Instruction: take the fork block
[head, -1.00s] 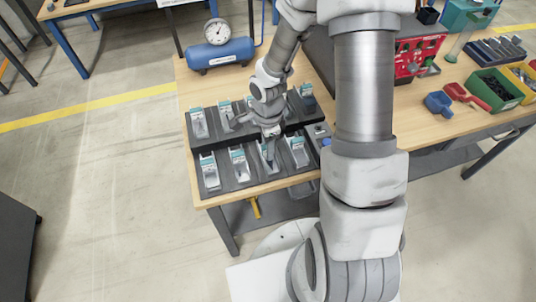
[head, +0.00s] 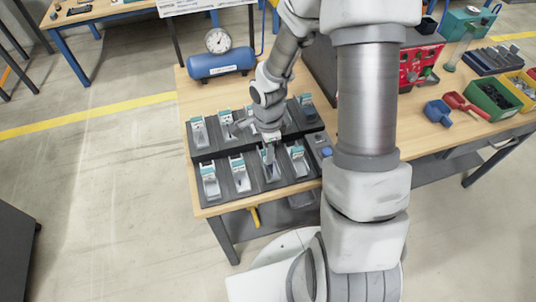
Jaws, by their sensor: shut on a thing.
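My gripper (head: 270,147) is over the front row of the dark two-tier bin rack (head: 225,194), at the third bin from the left. It is shut on a small grey part (head: 270,157), which is too small and too covered by the fingers for its shape to be clear. I take it to be the fork block. The part is at or just above the bin; I cannot tell whether it still touches it. Pale bins with white and teal labels stand beside it, such as the second front bin (head: 240,176) and the fourth front bin (head: 298,159).
The rack's raised back row, with bins like the left one (head: 199,131), stands behind my gripper. A blue air tank (head: 220,63) with a gauge is farther back. A red panel (head: 415,64), scoops (head: 438,111) and a green bin (head: 492,99) stand right of my arm.

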